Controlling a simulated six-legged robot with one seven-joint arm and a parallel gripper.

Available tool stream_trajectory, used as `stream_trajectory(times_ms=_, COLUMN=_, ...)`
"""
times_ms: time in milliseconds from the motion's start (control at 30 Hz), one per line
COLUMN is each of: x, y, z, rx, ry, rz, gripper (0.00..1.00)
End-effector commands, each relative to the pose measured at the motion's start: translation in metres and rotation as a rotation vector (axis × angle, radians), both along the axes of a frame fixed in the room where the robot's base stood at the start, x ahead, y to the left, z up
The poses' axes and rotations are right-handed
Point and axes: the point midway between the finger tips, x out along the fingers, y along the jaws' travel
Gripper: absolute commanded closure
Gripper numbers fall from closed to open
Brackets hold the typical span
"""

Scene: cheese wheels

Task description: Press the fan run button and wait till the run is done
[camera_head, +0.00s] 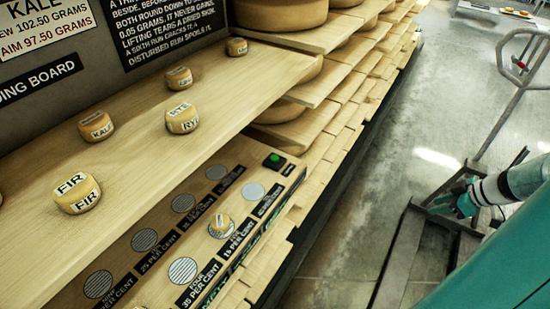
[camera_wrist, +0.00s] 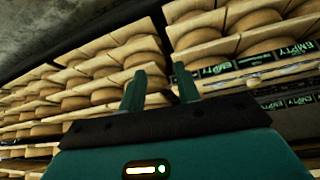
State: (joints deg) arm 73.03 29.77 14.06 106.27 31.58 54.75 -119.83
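A green button (camera_head: 275,159) in a small black housing sits at the far end of the lower wooden panel (camera_head: 205,262) in the head view. I take it for the fan run button; no label on it is readable. A small cheese wheel (camera_head: 221,226) rests on one of the panel's round grilles. My gripper (camera_head: 452,202) is at the right of the head view, over the floor and well apart from the button. In the wrist view my gripper (camera_wrist: 159,82) has its fingers apart with nothing between them. The button does not show there.
Small labelled cheeses, FIR (camera_head: 77,194), RYE (camera_head: 182,118), KALE (camera_head: 96,125) and others, stand on the upper board (camera_head: 130,175). Long racks of large wheels (camera_head: 285,14) run behind. A metal frame (camera_head: 405,255) stands near my arm. The floor (camera_head: 385,150) between is clear.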

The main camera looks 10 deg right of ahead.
Motion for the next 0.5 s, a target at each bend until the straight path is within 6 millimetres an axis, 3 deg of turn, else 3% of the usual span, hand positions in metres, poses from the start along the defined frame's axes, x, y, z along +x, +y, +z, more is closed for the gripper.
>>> stream_trajectory(times_ms=33, x=0.0000, y=0.0000, z=0.0000, rx=0.000, ry=0.000, rz=0.000, gripper=0.78)
stream_trajectory(times_ms=167, x=0.0000, y=0.0000, z=0.0000, rx=0.000, ry=0.000, rz=0.000, gripper=1.00)
stream_trajectory(times_ms=500, x=0.0000, y=0.0000, z=0.0000, rx=0.000, ry=0.000, rz=0.000, gripper=1.00)
